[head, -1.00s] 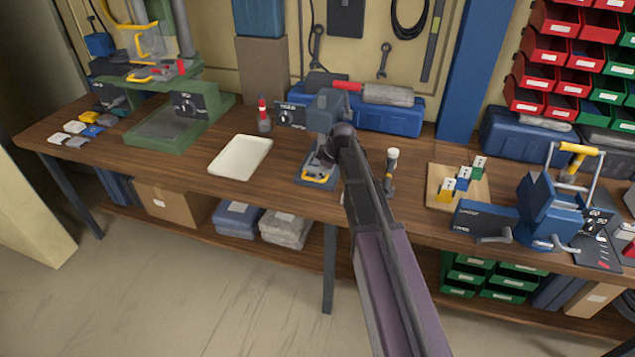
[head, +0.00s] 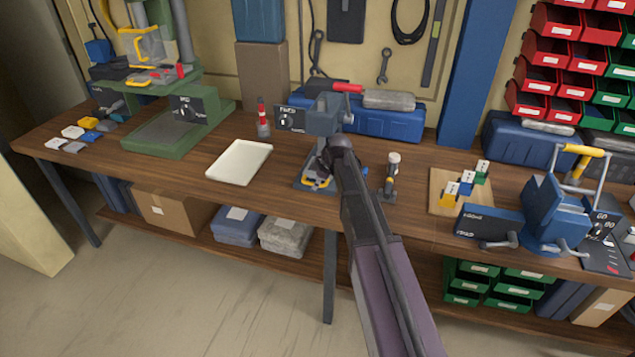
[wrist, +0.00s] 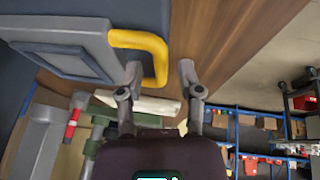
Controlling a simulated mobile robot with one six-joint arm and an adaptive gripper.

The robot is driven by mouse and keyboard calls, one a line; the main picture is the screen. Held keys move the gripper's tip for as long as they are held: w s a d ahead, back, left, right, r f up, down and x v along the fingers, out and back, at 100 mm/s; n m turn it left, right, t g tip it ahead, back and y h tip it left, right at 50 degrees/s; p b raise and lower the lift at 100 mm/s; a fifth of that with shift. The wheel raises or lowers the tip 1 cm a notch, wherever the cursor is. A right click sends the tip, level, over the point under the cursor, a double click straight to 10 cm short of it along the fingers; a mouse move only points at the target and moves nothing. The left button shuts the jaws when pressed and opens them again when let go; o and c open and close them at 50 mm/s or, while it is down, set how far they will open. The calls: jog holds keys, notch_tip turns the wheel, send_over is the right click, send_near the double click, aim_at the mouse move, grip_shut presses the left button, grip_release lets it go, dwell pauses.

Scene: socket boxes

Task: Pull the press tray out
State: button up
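The small blue press (head: 322,118) stands in the middle of the bench. Its grey tray (wrist: 95,38) has a yellow handle (wrist: 140,40), which shows large in the wrist view. In the head view the handle (head: 318,183) is partly hidden by my wrist. My gripper (wrist: 160,68) is open, with one finger on each side of the handle's outer bar. A gap shows between the bar and the right finger; whether the left finger touches the handle is unclear. In the head view my arm and wrist cover most of the gripper.
A small upright tool (head: 391,175) stands close to the right. A green press (head: 180,115) is farther left, a blue vise-like machine (head: 550,215) at right. The bench front edge is near.

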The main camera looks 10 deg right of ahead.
grip_shut()
jog(key=s+a, duration=0.5)
jog(key=s, duration=0.6)
jog(key=shift+a, duration=0.35)
jog(key=shift+o, duration=1.5)
grip_release()
jog(key=shift+w, duration=0.15)
